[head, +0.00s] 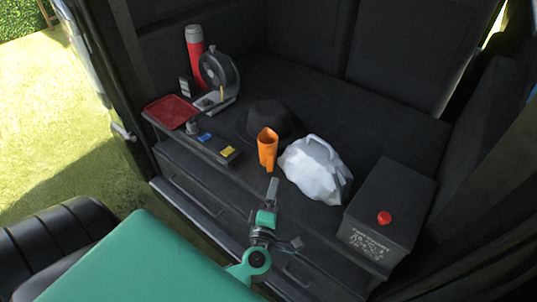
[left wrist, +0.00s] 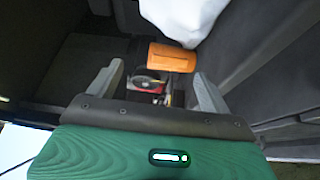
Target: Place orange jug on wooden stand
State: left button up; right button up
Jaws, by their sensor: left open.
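The orange jug (head: 267,148) stands upright on the dark floor of the vehicle, between a black hat and a white bag. In the left wrist view the orange jug (left wrist: 172,57) lies beyond the fingertips, apart from them. My left gripper (head: 280,213) is in front of the jug, nearer the sill. It is open and empty, and its two grey fingers also show in the left wrist view (left wrist: 160,85). My right gripper is not in view. I see no wooden stand in either view.
The white bag (head: 315,170) sits close right of the jug, the black hat (head: 268,121) behind it. A black box with a red cap (head: 396,210) stands right. A red tray (head: 171,110), red bottle (head: 195,55) and grey device (head: 220,75) are left. The back floor is clear.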

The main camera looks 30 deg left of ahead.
aim_at(271, 164)
pick_arm(q)
jog(key=w+a, duration=0.2)
jog(key=w+a+f+n+g+y, duration=0.1)
jog(key=w+a, duration=0.1)
jog(key=w+a+f+n, duration=0.1)
jog(key=w+a, duration=0.1)
jog(key=shift+w+y+p, duration=0.3)
jog(key=shift+w+y, duration=0.1)
jog(key=shift+x, duration=2.7)
jog(key=shift+w+d, duration=0.1)
jog(key=shift+d, duration=0.15)
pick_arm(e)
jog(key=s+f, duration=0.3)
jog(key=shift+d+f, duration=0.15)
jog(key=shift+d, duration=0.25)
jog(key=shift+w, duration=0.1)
pick_arm(q)
jog(key=c, duration=1)
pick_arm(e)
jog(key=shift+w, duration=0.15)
